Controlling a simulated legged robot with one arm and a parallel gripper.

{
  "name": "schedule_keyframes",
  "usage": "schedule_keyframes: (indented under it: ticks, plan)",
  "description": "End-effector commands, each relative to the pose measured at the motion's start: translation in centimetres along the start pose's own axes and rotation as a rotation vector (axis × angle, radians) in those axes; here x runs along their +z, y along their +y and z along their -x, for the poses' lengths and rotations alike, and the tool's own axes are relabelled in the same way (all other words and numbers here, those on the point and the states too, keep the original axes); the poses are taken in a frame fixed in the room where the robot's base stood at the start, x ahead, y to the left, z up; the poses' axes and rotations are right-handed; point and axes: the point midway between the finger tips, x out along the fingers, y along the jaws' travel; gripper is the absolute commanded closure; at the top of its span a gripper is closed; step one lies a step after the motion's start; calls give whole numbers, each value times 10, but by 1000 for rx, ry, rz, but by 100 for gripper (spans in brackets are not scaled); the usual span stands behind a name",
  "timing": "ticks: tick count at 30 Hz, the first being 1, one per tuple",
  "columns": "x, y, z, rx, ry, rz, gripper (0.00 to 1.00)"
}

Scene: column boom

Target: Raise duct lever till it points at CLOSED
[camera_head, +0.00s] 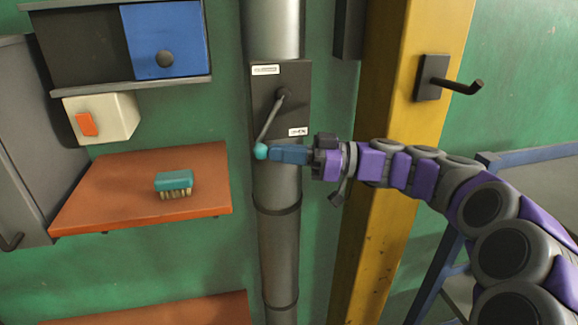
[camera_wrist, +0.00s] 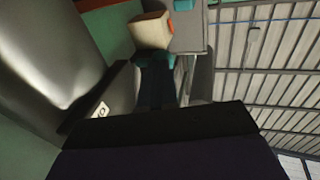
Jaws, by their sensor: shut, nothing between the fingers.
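The grey duct (camera_head: 278,235) runs vertically up the green wall. A dark plate (camera_head: 296,80) on it carries the lever (camera_head: 270,120), which hangs down and slightly left from its pivot and ends in a teal knob (camera_head: 261,151). A pale label (camera_head: 265,69) sits at the plate's upper left and another (camera_head: 298,131) at its lower right; both are too small to read surely. My gripper (camera_head: 277,154) comes in from the right, shut and empty, its tip just right of the knob; I cannot tell whether they touch. In the wrist view the dark fingers (camera_wrist: 156,82) reach toward teal.
A yellow post (camera_head: 385,190) with a black hook (camera_head: 455,84) stands right of the duct. Left are an orange shelf (camera_head: 110,190) with a teal brush (camera_head: 174,183), a cream box (camera_head: 112,115) with an orange switch, and a cabinet with a blue panel (camera_head: 170,30).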

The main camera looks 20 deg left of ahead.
Motion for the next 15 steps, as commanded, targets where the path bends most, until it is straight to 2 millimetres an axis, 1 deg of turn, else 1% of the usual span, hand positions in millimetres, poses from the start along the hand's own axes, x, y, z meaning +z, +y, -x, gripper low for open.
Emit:
schedule_keyframes:
  ticks: [1,2,15]
  plan:
    - [8,-2,-5,-6,32,-7,100]
    - [8,-3,-7,-7,50,-14,100]
    - [-1,-13,-36,-8,352,-110,100]
